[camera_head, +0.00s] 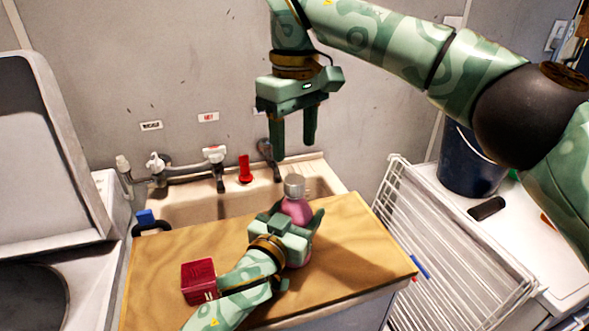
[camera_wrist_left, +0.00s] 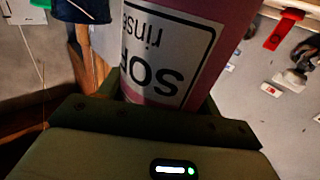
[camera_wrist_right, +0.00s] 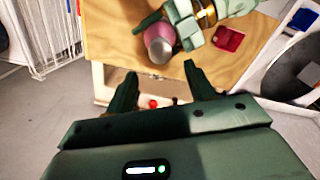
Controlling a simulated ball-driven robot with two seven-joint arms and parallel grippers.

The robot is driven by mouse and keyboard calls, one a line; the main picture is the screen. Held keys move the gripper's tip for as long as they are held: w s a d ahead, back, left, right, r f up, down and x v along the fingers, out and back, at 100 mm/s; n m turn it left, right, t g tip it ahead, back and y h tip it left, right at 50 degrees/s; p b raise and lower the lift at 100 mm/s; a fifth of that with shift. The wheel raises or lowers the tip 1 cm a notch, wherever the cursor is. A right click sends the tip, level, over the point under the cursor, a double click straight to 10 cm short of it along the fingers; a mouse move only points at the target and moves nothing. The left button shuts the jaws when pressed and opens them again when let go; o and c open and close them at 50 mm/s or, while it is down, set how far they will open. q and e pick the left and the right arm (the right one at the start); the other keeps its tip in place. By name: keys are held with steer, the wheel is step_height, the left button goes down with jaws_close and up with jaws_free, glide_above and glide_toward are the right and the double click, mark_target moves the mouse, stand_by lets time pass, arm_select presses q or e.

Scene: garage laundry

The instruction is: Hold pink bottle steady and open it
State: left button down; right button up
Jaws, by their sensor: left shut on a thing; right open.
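The pink bottle (camera_head: 296,208) stands upright on the wooden counter (camera_head: 345,245), with its grey cap (camera_head: 294,186) on. My left gripper (camera_head: 300,222) is shut around the bottle's body. In the left wrist view the bottle (camera_wrist_left: 215,30) fills the space between the fingers and its white label shows upside down. My right gripper (camera_head: 295,138) is open and empty, pointing down above the cap, with a gap between. In the right wrist view the bottle's cap (camera_wrist_right: 160,52) lies beyond the open fingers (camera_wrist_right: 158,85).
A red box (camera_head: 199,281) sits on the counter left of my left forearm. Behind are a sink (camera_head: 205,208), taps (camera_head: 215,155) and a red upright object (camera_head: 245,170). A white wire rack (camera_head: 440,240) and a dark bucket (camera_head: 468,165) stand at right.

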mark_target(295, 179)
steer(key=shift+f+m, duration=0.2)
steer(key=shift+m, duration=0.2)
steer(key=shift+f, duration=0.4)
step_height(295, 179, down, 7)
steer(key=shift+r, duration=0.1)
